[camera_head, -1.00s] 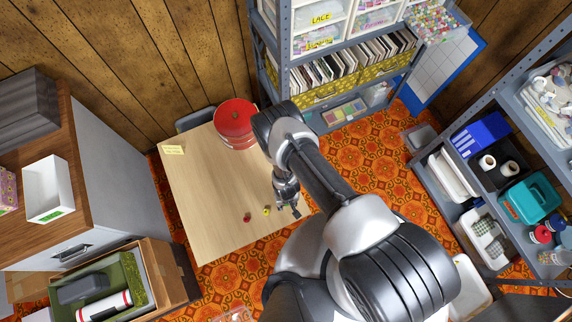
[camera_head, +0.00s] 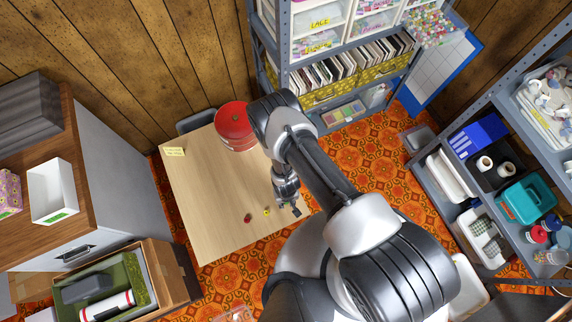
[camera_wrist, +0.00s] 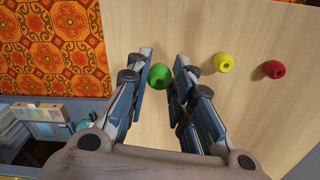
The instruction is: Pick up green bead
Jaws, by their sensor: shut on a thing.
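The green bead (camera_wrist: 160,77) is a small round ball between the two fingertips of my gripper (camera_wrist: 163,65) in the wrist view. The fingers are shut on it, one on each side. Whether it touches the table top is hard to tell. In the head view my gripper (camera_head: 290,208) is at the table's front right edge, and the green bead cannot be made out there.
A yellow bead (camera_wrist: 223,62) and a red bead (camera_wrist: 274,69) lie on the wooden table (camera_head: 205,205) beside the gripper. A red round tin (camera_head: 235,127) stands at the table's back. Much of the table top is bare. Shelving stands behind and right.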

